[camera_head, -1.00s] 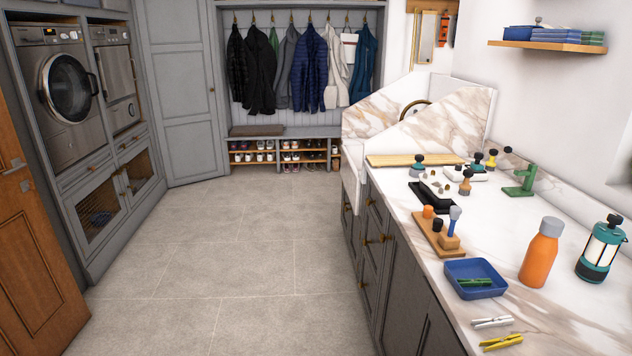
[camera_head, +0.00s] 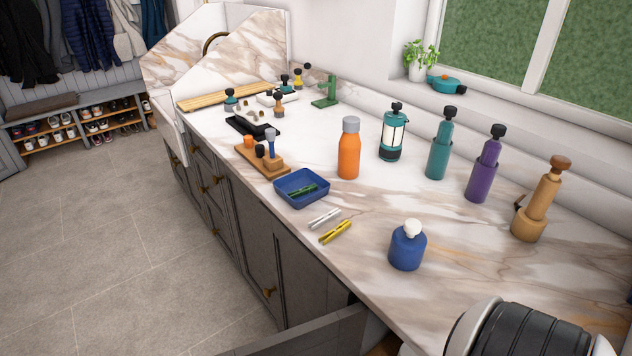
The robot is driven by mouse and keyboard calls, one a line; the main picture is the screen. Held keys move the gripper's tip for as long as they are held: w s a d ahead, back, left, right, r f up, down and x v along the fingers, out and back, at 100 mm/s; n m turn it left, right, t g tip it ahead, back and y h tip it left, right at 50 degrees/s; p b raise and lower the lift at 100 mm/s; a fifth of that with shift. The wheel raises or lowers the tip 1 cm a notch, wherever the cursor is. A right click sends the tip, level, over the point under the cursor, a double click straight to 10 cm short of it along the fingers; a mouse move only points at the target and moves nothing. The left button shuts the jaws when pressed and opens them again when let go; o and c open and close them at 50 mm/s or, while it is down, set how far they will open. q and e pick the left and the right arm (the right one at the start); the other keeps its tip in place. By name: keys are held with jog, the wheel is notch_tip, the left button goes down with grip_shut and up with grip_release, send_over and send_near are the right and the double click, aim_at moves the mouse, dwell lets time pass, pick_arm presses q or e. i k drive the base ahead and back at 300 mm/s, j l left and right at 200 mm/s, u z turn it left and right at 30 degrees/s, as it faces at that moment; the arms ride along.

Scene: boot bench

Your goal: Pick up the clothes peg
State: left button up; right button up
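Three clothes pegs show. A green peg (camera_head: 301,193) lies inside the blue tray (camera_head: 277,197) on the marble worktop. A white peg (camera_head: 325,219) lies on the bare worktop just in front of the tray. A yellow peg (camera_head: 336,232) lies beside the white one, nearer to me, with a small gap between them. Neither of my grippers is in view.
An orange bottle (camera_head: 349,152) stands behind the pegs. A blue bottle with a white top (camera_head: 407,247) stands to their right. The worktop's front edge runs close to the pegs.

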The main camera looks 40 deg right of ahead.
aim_at(334, 232)
jog(key=z, duration=1.5)
